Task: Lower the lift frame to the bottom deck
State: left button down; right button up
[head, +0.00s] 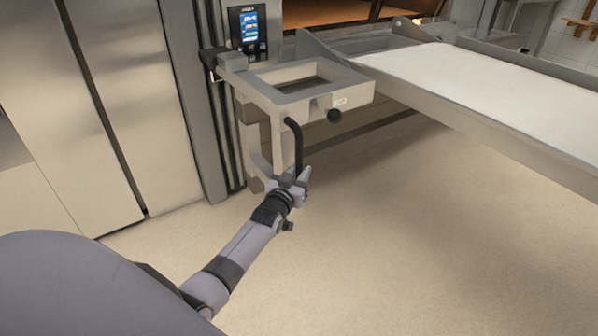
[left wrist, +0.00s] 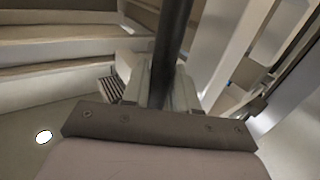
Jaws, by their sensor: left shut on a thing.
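The lift frame (head: 272,95) is a pale grey metal frame with a rectangular opening, mounted on a dark vertical rail at the left of the oven. My left gripper (head: 292,180) is shut on the lower end of this handle, below the frame. In the left wrist view the black bar (left wrist: 175,40) runs up from between the fingers (left wrist: 162,88). The bottom deck cannot be made out clearly. My right gripper is not in view.
A small control panel with a lit screen (head: 248,27) stands above the frame. A white loading surface (head: 480,80) with metal sides extends to the right. A lit oven opening (head: 335,12) shows at the back. Steel cabinet doors (head: 120,90) stand at left. The beige floor (head: 400,240) is clear.

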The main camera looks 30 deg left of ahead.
pick_arm(q)
jog(key=shift+w+r, duration=0.2)
jog(key=shift+r, duration=0.25)
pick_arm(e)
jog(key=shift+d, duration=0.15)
pick_arm(q)
jog(key=c, duration=1)
grip_release()
jog(key=shift+c, duration=0.2)
jog(key=shift+f, duration=0.15)
jog(key=shift+s, duration=0.1)
jog(key=shift+s, duration=0.1)
jog(key=shift+s+d+f+p, duration=0.1)
jog(key=shift+s+p, duration=0.15)
jog(key=shift+p, duration=0.05)
jog(key=s+p, duration=0.1)
jog(key=s, duration=0.1)
jog(key=s+d+p, duration=0.1)
jog(key=s, duration=0.2)
jog(key=shift+s+p, duration=0.1)
jog(key=shift+p, duration=0.25)
jog(key=shift+s+d, duration=0.15)
jog(key=shift+s, duration=0.4)
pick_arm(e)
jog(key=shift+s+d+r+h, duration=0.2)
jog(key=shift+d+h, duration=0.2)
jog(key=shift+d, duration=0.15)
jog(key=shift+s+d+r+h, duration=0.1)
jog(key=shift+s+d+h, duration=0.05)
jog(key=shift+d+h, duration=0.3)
